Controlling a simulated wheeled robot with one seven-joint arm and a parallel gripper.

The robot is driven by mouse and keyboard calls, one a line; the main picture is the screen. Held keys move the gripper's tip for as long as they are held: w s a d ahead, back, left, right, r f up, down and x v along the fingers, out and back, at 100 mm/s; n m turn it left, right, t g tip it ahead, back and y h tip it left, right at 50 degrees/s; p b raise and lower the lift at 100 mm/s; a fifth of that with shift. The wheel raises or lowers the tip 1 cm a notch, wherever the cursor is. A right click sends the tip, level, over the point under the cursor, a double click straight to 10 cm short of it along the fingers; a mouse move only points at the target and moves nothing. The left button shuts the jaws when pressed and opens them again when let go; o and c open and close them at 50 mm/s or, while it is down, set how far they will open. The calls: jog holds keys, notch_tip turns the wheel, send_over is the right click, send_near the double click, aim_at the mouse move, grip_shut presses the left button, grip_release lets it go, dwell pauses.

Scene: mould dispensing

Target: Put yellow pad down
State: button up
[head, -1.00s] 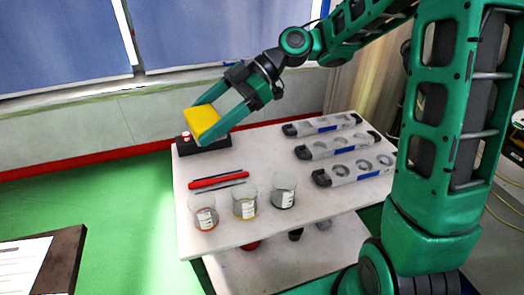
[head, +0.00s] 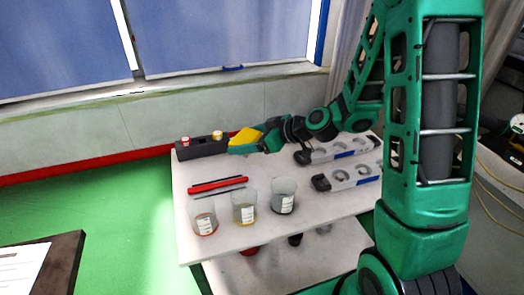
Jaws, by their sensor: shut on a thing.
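The yellow pad (head: 245,136) is at the back of the white table (head: 220,169), just right of the dark block. My gripper (head: 250,143) is shut on the pad, reaching in low from the right. The pad looks tilted, and it is partly hidden by the green fingers. I cannot tell whether it touches the table top.
The dark block (head: 203,147) holds small red and yellow capped items. Grey moulds (head: 346,176) lie at the right, partly behind my arm. The table's middle is clear.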

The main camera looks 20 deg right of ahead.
send_over(261, 155)
notch_tip(261, 155, down, 5)
jog(key=shift+r, duration=0.15)
jog(key=shift+f, duration=2)
jog(key=shift+f, duration=0.1)
jog(key=o, duration=1.1)
jog(key=shift+d, duration=0.1)
jog(key=v, duration=1.2)
